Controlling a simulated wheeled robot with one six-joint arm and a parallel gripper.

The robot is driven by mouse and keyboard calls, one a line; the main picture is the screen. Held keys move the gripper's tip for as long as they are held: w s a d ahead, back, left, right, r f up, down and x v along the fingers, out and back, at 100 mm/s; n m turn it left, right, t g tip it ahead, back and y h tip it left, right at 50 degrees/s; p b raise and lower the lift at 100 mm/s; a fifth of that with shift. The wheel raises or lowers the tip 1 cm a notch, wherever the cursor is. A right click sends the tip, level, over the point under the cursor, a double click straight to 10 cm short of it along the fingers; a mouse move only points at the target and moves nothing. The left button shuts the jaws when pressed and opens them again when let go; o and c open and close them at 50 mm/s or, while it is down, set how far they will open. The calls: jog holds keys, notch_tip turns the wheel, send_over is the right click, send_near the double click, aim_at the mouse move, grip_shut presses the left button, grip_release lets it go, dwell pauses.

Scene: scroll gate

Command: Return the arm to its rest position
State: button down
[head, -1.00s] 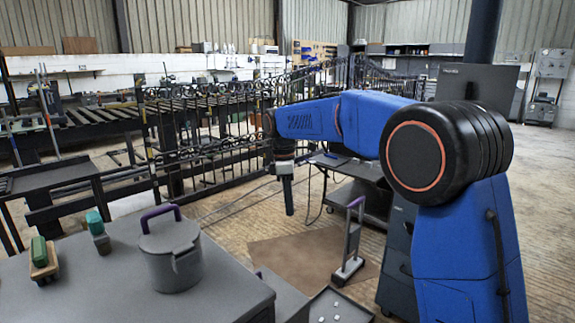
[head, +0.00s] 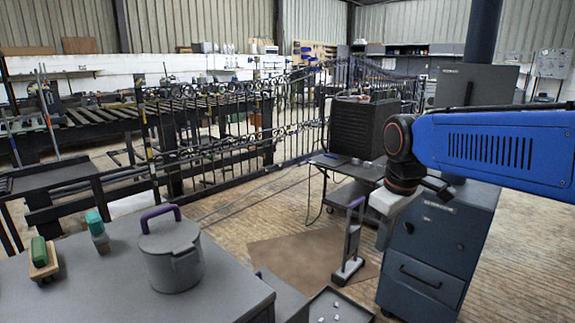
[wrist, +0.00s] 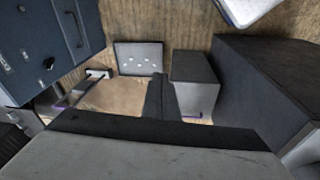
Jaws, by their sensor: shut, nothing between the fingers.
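My blue arm (head: 500,150) reaches in from the right edge of the head view. My gripper (head: 383,238) hangs below its wrist, pointing down, in front of the dark blue-grey cabinet (head: 440,240). It holds nothing. In the wrist view my gripper's dark fingers (wrist: 161,98) are together, above the floor between the brown mat and a grey box (wrist: 193,82). The gripper looks clear of the cabinet and the purple-handled stand (head: 352,245), though the exact gap cannot be told.
A grey bench (head: 110,295) at front left bears a lidded pot (head: 172,258) with a purple handle, a green-topped brush and a bottle. A tray (head: 330,308) with several white pieces lies low at front. A scrollwork gate (head: 210,135) stands behind.

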jog(key=s+d+f+m+t, duration=0.1)
jog(key=s+d+f+m, duration=0.2)
jog(key=s+f, duration=0.2)
jog(key=s+d+f+m+t, duration=0.1)
jog(key=s+d+f+m, duration=0.3)
jog(key=s, duration=0.8)
jog(key=shift+f+t, duration=0.35)
jog(key=shift+t, duration=0.05)
